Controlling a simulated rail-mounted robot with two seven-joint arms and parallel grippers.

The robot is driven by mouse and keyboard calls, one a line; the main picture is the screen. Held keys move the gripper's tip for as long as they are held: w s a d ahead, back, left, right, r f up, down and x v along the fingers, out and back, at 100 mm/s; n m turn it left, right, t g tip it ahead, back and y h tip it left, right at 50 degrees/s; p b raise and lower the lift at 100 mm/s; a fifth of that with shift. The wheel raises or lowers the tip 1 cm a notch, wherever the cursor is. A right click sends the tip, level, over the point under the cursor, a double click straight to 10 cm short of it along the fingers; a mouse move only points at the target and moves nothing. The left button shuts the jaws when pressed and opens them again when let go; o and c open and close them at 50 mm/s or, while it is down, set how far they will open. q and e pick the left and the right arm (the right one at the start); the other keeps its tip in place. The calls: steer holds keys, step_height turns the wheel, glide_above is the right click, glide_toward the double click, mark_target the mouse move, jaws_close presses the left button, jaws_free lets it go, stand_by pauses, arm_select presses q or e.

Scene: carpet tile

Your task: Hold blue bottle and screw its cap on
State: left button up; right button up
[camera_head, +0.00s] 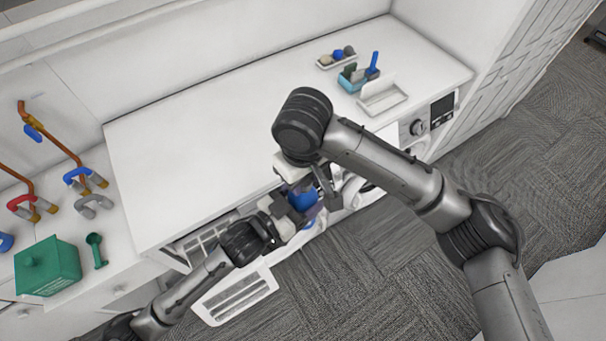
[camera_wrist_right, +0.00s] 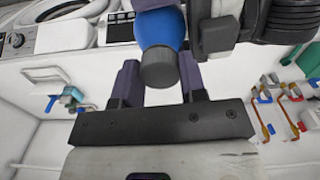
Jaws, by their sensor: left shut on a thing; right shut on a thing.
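The blue bottle (camera_head: 305,199) is between my two grippers in front of the white counter in the head view, partly hidden by them. It shows in the right wrist view (camera_wrist_right: 165,28) with a dark grey cap (camera_wrist_right: 158,69) at its end. My left gripper (camera_head: 292,213) is shut on the bottle from the lower left. My right gripper (camera_wrist_right: 158,74) has its purple fingers on either side of the cap and is shut on it. The cap sits against the bottle's end; I cannot tell how tightly it is screwed.
The long white counter (camera_head: 200,140) is mostly bare. A white tray (camera_head: 383,102) and a light blue caddy (camera_head: 352,80) stand at its far right. A green box (camera_head: 47,267) and pipes stand at left. The grey carpet (camera_head: 350,270) is open below.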

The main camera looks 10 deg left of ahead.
steer(key=shift+m, duration=1.1)
steer(key=o, duration=1)
steer(key=shift+r, duration=0.1)
steer(key=shift+r, duration=2.15)
